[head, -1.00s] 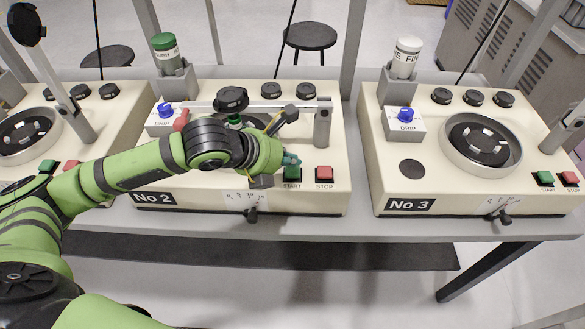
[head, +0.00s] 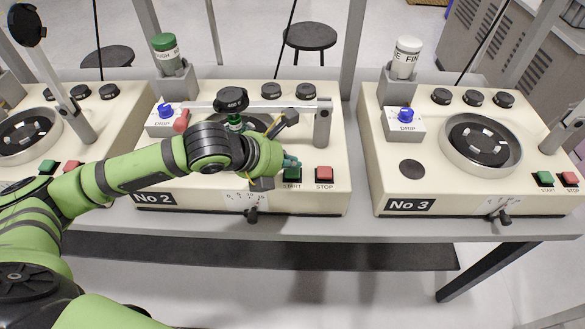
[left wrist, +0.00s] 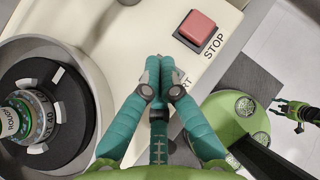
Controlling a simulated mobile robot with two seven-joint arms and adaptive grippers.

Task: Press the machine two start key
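Machine No 2 (head: 200,198) stands in the middle of the bench. Its green start key (head: 292,175) is at the front right, left of the red stop key (head: 324,173). My left gripper (head: 290,161) is shut and empty, its teal fingertips right at the start key's back edge in the head view. I cannot tell whether they touch it. In the left wrist view the shut fingertips (left wrist: 160,62) hide the start key and part of its label; the red stop key (left wrist: 197,27) is clear. My right gripper (left wrist: 292,112) shows small at the right there, fingers apart.
A grey post and crossbar (head: 322,122) rise behind the keys on machine two. Its round plate (left wrist: 55,112) lies left of the fingers in the wrist view. Machine No 3 (head: 410,203) stands to the right, with its own keys. Another machine is at the left.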

